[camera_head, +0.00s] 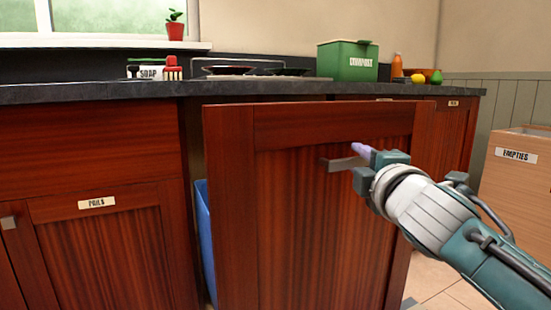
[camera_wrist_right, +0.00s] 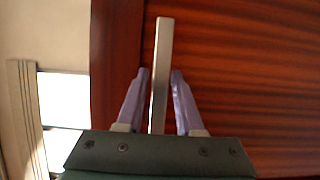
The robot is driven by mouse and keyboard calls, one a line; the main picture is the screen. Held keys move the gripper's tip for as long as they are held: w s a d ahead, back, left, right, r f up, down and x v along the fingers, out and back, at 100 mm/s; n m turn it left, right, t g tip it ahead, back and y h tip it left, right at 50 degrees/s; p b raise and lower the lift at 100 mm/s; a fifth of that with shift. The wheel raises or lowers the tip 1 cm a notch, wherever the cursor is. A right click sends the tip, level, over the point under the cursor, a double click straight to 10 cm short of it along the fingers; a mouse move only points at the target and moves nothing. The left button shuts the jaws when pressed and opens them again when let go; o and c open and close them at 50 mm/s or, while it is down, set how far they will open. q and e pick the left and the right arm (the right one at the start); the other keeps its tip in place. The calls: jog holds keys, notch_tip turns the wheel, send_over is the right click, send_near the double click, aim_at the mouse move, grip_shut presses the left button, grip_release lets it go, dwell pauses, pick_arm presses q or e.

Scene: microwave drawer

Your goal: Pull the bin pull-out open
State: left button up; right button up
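The bin pull-out (camera_head: 230,200) has a dark red-brown wood front and stands out from the cabinet line. A blue bin (camera_head: 205,230) shows in the gap behind its left edge. Its grey bar handle (camera_head: 342,164) is near the top of the front. The bar handle also shows in the right wrist view (camera_wrist_right: 160,60). My right gripper (camera_head: 362,152) is at the handle's right part. In the wrist view its pale purple fingers (camera_wrist_right: 160,82) are on either side of the bar, with a thin gap visible at each side. My left gripper is not in view.
A fixed cabinet labelled PAILS (camera_head: 97,203) is to the left. The dark counter (camera_head: 90,92) above holds soap (camera_head: 148,72), a hob (camera_head: 270,72), a green compost box (camera_head: 347,60) and fruit. A box labelled EMPTIES (camera_head: 515,190) stands at the right. Some tiled floor (camera_head: 430,275) shows.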

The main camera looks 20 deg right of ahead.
jog(key=shift+o, duration=1.1)
jog(key=shift+s, duration=0.15)
jog(key=shift+s+a, duration=0.15)
jog(key=shift+s, duration=0.2)
jog(key=p+v, duration=0.2)
jog(key=v, duration=0.7)
